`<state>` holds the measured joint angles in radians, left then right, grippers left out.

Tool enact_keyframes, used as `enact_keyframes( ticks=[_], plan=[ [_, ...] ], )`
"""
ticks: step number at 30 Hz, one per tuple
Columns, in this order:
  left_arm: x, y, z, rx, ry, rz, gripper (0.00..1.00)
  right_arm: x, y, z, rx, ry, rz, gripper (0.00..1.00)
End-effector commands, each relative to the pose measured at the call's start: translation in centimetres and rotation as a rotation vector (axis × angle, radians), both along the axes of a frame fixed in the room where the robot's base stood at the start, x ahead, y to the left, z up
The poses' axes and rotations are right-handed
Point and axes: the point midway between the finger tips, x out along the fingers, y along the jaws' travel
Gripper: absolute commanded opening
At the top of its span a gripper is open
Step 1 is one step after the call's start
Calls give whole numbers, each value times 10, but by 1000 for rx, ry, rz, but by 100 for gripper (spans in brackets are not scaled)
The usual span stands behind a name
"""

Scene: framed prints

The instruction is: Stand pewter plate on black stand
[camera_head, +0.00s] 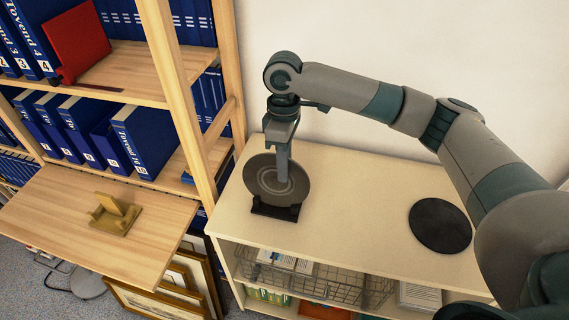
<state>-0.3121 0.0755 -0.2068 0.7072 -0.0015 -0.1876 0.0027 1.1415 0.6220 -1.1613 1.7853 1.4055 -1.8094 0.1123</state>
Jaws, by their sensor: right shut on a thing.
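The pewter plate (262,178) is a dark grey disc with pale rings near its middle. It stands nearly upright on the left part of the cream cabinet top. Its lower edge is at the black stand (275,210), a small dark holder on the cabinet top; I cannot tell whether the plate's weight rests on it. My right gripper (283,176) comes down from above, its fingers in front of the plate, and is shut on it. My left gripper is not in view.
A black round disc (440,225) lies flat on the cabinet top (350,205) at right. A tan stand (113,214) sits on a wooden shelf board (60,235) at left. Blue binders fill the shelves behind. The cabinet top between stand and disc is clear.

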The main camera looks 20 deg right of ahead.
Motion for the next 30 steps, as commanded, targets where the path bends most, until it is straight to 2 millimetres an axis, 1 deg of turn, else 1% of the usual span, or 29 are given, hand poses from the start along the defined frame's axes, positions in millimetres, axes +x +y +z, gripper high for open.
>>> enact_keyframes(
  ticks=[10, 11, 12, 13, 21, 30],
  plan=[
    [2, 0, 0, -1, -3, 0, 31, 0, 0, 0, 1, -1, 0, 0],
    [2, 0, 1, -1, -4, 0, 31, 0, 0, 0, 1, -1, 0, 16],
    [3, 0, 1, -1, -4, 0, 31, 0, 0, 0, 1, -1, 0, 25],
    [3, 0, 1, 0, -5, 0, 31, 0, 0, 0, 1, -1, 0, 32],
    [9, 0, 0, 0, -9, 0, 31, 0, 0, -1, -1, 1, 0, 33],
    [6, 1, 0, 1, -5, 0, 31, 0, 0, -1, -1, 1, 0, 33]
  ],
)
